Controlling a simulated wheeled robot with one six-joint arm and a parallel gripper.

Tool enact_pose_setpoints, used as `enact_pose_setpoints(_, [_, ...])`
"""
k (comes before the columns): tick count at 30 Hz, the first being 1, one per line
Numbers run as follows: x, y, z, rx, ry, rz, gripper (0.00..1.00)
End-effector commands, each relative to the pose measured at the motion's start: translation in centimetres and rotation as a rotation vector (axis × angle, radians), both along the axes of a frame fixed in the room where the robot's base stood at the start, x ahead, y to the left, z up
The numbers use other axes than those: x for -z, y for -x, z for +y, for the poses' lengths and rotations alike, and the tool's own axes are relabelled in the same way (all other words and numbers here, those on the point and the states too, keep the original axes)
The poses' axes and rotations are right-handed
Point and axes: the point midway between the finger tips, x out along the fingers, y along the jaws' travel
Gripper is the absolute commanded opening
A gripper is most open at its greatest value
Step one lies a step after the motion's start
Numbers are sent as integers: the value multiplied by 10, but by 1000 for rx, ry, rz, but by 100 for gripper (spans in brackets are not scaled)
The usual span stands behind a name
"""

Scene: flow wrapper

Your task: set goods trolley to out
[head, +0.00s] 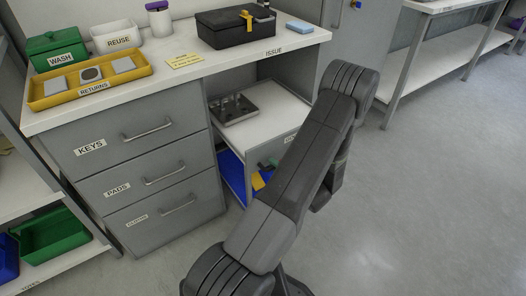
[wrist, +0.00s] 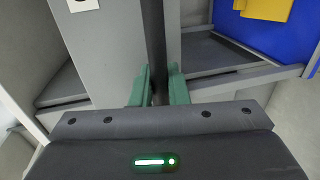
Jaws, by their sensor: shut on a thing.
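The goods trolley, a grey pull-out unit with a white upper shelf (head: 268,118), stands partly out from under the right side of the bench. Its front panel has a label, mostly hidden behind my arm in the head view; a grey panel (wrist: 112,45) with a white label shows in the wrist view. My gripper (wrist: 158,88) has green fingertips shut on a dark bar handle (wrist: 153,35) in front of that panel. In the head view my gripper (head: 268,164) shows only in part behind my arm.
A metal block with pegs (head: 234,110) sits on the trolley's shelf. A blue bin (head: 232,172) with a yellow item is below. The bench (head: 215,62) holds a yellow returns tray (head: 40,104) and a black box. Floor (head: 420,200) to the right is clear.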

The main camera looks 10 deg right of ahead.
Motion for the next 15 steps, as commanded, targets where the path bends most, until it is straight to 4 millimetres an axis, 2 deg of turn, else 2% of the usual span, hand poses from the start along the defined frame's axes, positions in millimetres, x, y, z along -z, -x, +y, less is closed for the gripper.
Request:
enact_pose_setpoints(1, [-1,15,-6,6,-3,4,0])
enact_pose_setpoints(3, [-1,34,-13,6,-4,4,0])
enact_pose_setpoints(15, [-1,137,-51,8,-2,2,0])
